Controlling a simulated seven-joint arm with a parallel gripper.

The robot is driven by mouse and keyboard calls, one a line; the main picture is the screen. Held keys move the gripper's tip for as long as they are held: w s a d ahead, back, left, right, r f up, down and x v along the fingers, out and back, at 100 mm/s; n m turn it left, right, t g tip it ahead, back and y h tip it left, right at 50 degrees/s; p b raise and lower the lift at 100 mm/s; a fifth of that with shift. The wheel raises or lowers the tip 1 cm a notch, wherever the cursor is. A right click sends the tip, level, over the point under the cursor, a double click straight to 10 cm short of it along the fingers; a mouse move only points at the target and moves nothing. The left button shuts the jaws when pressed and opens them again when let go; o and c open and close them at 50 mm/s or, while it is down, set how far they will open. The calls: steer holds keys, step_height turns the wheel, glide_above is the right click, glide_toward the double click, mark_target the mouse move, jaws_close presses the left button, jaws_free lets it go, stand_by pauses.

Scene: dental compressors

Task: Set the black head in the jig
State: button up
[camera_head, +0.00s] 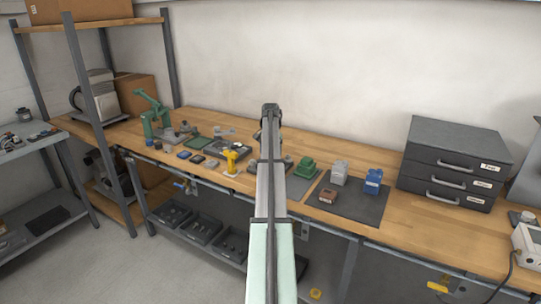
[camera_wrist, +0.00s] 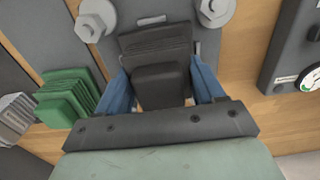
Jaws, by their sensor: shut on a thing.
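The black head (camera_wrist: 157,42), dark and ribbed, is between the two blue fingers of my gripper (camera_wrist: 163,84) in the wrist view. The gripper is shut on it. A grey metal plate with two large bolts, which looks like the jig (camera_wrist: 120,16), lies at the head's far end, with one bolt on either side. I cannot tell whether the head touches the plate or is seated in it. In the head view my own arm hides the gripper, the black head and most of the jig.
A green head (camera_head: 305,167) stands left of a grey head (camera_head: 339,173), a blue head (camera_head: 373,181) and a small brown head (camera_head: 328,197) on a dark mat (camera_head: 352,212). A gauge box (camera_wrist: 295,60) is at right in the wrist view. Black drawers (camera_head: 455,160) stand further right.

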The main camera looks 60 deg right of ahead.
stand_by(0.4)
steer(key=o, duration=1.7)
steer(key=shift+c, duration=0.2)
steer(key=shift+r, duration=3.5)
